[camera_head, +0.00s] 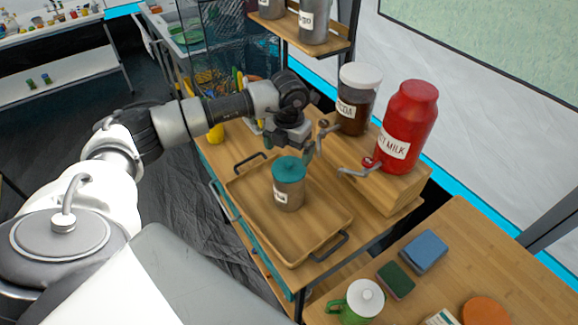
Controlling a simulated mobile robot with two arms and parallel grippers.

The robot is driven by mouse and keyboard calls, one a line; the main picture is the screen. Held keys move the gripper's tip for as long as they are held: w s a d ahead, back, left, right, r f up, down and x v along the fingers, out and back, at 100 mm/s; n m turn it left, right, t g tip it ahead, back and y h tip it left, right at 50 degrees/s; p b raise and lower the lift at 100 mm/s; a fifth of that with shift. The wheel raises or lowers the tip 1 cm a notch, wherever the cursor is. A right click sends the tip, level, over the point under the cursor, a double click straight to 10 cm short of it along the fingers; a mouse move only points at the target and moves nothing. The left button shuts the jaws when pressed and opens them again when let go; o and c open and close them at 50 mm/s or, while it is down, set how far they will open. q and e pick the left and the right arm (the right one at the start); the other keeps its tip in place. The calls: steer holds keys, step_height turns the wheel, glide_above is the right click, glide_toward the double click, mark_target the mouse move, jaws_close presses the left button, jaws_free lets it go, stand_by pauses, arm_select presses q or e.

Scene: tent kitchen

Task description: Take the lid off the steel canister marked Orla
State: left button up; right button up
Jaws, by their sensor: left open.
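A steel canister (289,200) with a teal lid (289,168) stands upright in a wooden tray (327,238) on the wooden counter. Its white label is turned to the left and too small to read, so I cannot confirm the name Orla. The lid sits on top of the canister. My left gripper (287,143) is open and empty, just behind and above the lid, with its fingers pointing down. I cannot tell whether a finger touches the lid. My right gripper is out of view.
On a raised wooden block (382,186), right of the tray, stand a dark jar with a white lid (357,98) and a red milk canister (406,125). Steel canisters (314,20) stand on the shelf above.

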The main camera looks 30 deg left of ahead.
mark_target(289, 163)
arm_select(q)
steer(key=shift+f+p, duration=0.4)
steer(key=shift+f, duration=0.15)
steer(key=f, duration=0.1)
steer(key=f+p, duration=0.1)
steer(key=f, duration=0.1)
steer(key=shift+w+a+f+p, duration=0.1)
steer(key=shift+w+f+p, duration=0.15)
steer(key=shift+f+p, duration=0.1)
steer(key=shift+f, duration=0.45)
steer(key=shift+c, duration=0.2)
steer(key=shift+s, duration=0.1)
steer(key=c, duration=0.7)
